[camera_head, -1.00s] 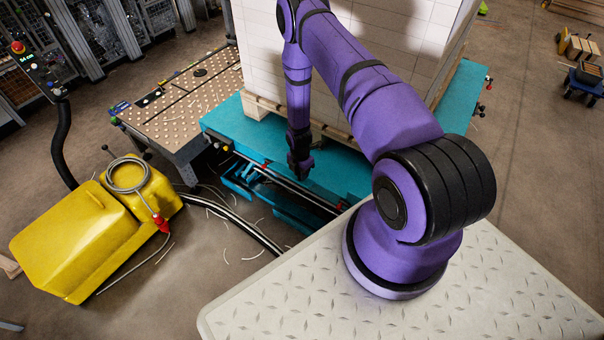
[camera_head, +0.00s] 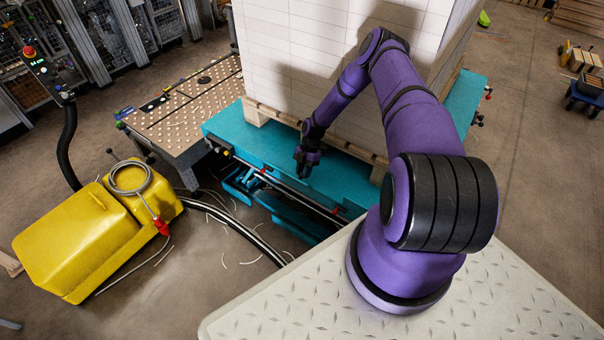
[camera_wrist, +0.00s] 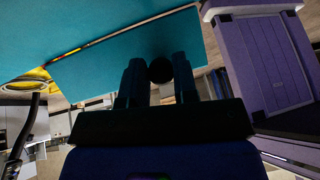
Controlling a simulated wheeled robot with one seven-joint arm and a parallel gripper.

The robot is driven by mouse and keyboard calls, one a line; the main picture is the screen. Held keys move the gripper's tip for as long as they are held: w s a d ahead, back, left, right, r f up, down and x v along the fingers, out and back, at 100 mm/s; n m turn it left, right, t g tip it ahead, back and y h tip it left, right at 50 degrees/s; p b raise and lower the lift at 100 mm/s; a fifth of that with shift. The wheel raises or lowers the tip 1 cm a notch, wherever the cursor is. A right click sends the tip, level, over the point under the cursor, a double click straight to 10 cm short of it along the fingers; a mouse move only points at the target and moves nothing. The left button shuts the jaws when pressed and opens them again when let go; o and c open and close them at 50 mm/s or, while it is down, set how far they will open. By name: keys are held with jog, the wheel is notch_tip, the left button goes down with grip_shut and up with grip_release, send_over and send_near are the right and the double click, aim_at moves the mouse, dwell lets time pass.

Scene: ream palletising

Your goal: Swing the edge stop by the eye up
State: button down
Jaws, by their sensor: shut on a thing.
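My gripper (camera_head: 303,172) is at the front edge of the teal lift table (camera_head: 232,128), fingers pointing down. In the wrist view my gripper (camera_wrist: 159,75) has its two dark fingers on either side of a dark round piece (camera_wrist: 160,70), which I take for the eye of the edge stop. The fingers are shut on it. In the head view the gripper covers the eye, and I cannot tell the stop's angle. A dark rail (camera_head: 315,205) with red pieces runs along the table's front, below the gripper.
A tall white stack of reams (camera_head: 300,50) stands on a wooden pallet (camera_head: 257,110) behind the gripper. A ball-studded table (camera_head: 190,105) adjoins at left. A yellow machine (camera_head: 80,240) with a coiled cable and a control panel (camera_head: 45,72) stand further left.

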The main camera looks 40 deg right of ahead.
jog(key=shift+w+d+f+y, duration=0.1)
jog(key=shift+w+d+y, duration=0.1)
jog(key=shift+d+y, duration=0.3)
jog(key=shift+a, duration=0.15)
jog(key=c, duration=0.9)
grip_release()
